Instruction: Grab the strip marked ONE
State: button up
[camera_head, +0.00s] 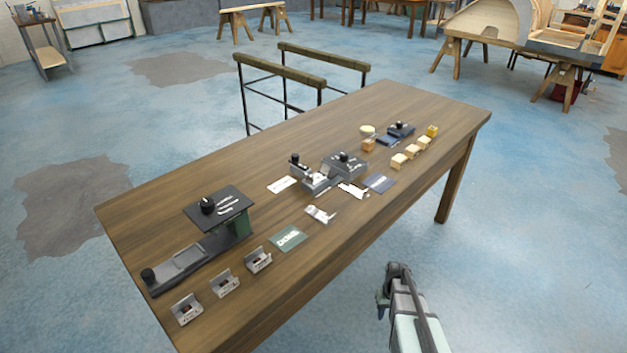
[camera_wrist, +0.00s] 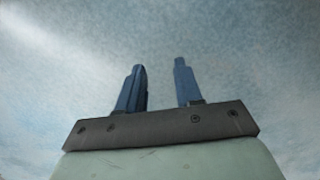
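No strip can be read as ONE at this size. Several thin pale strips (camera_head: 226,205) lie on a small black plate (camera_head: 236,196) with a dark knob, raised on a green support at the left of the table. Three small grey holders (camera_head: 225,284) with tiny, unreadable markings stand in a row at the table's near left edge. My gripper (camera_wrist: 159,66) is open in the wrist view, its two blue fingers apart with nothing between them. In the head view my arm is off the table's near side, well apart from the strips.
The wooden table (camera_head: 150,216) also bears a long dark rail (camera_head: 188,262), a green card (camera_head: 289,238), grey knobbed fixtures (camera_head: 344,165) and several small wooden blocks (camera_head: 411,151). Two trestles (camera_head: 280,72) stand behind it. The floor on the near side is clear.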

jog(key=w+d+r+t+h, duration=0.1)
jog(key=w+d+r+t, duration=0.1)
jog(key=w+d+r, duration=0.75)
jog(key=w+d+r+t, duration=0.2)
jog(key=w+d+r, duration=0.4)
jog(key=w+r, duration=0.7)
jog(key=w+d+r+t+h, duration=0.1)
jog(key=w+d+r+t, duration=0.1)
jog(key=w+d+r, duration=0.85)
notch_tip(320, 180, up, 20)
jog(key=n+g+y, duration=0.2)
jog(key=n+g, duration=0.3)
jog(key=n, duration=0.4)
send_over(316, 176)
jog(key=s+a, duration=0.2)
jog(key=s, duration=0.2)
notch_tip(316, 176, down, 7)
jog(key=shift+s+a+f, duration=0.1)
jog(key=shift+f, duration=2.85)
grip_shut()
